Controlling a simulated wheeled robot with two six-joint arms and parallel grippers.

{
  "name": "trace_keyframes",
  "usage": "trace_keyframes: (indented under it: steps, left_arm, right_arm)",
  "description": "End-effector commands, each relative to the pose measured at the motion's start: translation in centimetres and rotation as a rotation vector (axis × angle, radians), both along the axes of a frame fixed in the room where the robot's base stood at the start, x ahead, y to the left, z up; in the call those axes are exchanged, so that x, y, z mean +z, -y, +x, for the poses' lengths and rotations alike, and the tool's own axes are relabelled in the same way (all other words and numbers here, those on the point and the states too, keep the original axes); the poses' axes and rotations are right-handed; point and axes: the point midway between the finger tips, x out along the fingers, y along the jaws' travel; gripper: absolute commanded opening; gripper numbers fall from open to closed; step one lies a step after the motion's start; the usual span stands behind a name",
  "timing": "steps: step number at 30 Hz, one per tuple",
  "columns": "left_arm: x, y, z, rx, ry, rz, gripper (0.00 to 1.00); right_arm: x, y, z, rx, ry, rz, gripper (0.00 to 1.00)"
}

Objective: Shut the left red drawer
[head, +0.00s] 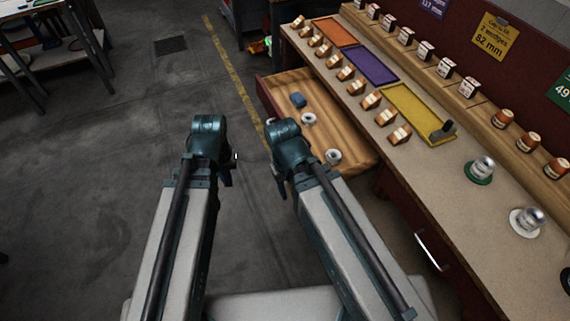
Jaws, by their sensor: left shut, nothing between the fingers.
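The left red drawer stands open from the workbench, its wooden inside (315,118) facing up and its red front edge (264,98) toward the aisle. My right gripper (278,186) is by the near end of the drawer front. Its arm hides part of that front, and I cannot tell whether it touches or whether its fingers are open.
The workbench top (400,165) carries orange, purple and yellow trays (405,108), rows of small boxes and jars, and metal pieces on green and white bases. Another drawer with a silver handle (430,248) is at the lower right.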

Motion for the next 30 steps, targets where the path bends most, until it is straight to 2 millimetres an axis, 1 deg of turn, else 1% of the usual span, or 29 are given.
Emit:
trace_keyframes:
  steps: [1,3,5,6,7,11,14,18,21,25,30]
  left_arm:
    - [-3.1,-0.6,0.7,0.057,0.008,-0.023,0.0]
    - [-4.9,-1.0,1.6,0.158,0.017,-0.066,0.0]
    - [-6.3,-1.1,2.6,0.276,0.022,-0.117,0.0]
    - [-6.9,-0.9,3.3,0.374,0.021,-0.162,0.0]
    - [-7.0,-0.7,3.8,0.445,0.016,-0.196,0.0]
    - [-6.6,0.9,5.7,0.734,-0.026,-0.334,0.0]
    - [-5.9,2.4,7.1,0.964,-0.093,-0.441,0.0]
    - [-4.4,4.7,9.1,1.291,-0.235,-0.585,0.0]
    - [-3.3,5.9,10.3,1.487,-0.35,-0.663,0.0]
    - [-2.1,7.0,11.3,1.666,-0.477,-0.723,0.0]
    - [-1.4,7.7,11.9,1.772,-0.564,-0.753,0.0]
  right_arm:
    - [-3.1,0.0,0.0,0.0,0.0,0.0,0.5]
    - [-5.0,0.0,0.0,0.0,0.0,0.0,0.5]
    - [-6.5,0.0,0.0,0.0,0.0,0.0,0.5]
    - [-7.2,0.0,0.0,0.0,0.0,0.0,0.5]
    - [-7.5,0.0,0.0,0.0,0.0,0.0,0.5]
    - [-7.8,0.0,0.0,0.0,0.0,0.0,0.5]
    - [-7.8,0.0,0.0,0.0,0.0,0.0,0.5]
    - [-7.8,0.0,0.0,0.0,0.0,0.0,0.5]
    - [-7.8,0.0,0.0,0.0,0.0,0.0,0.5]
    - [-7.8,0.0,0.0,0.0,0.0,0.0,0.5]
    - [-7.8,0.0,0.0,0.0,0.0,0.0,0.5]
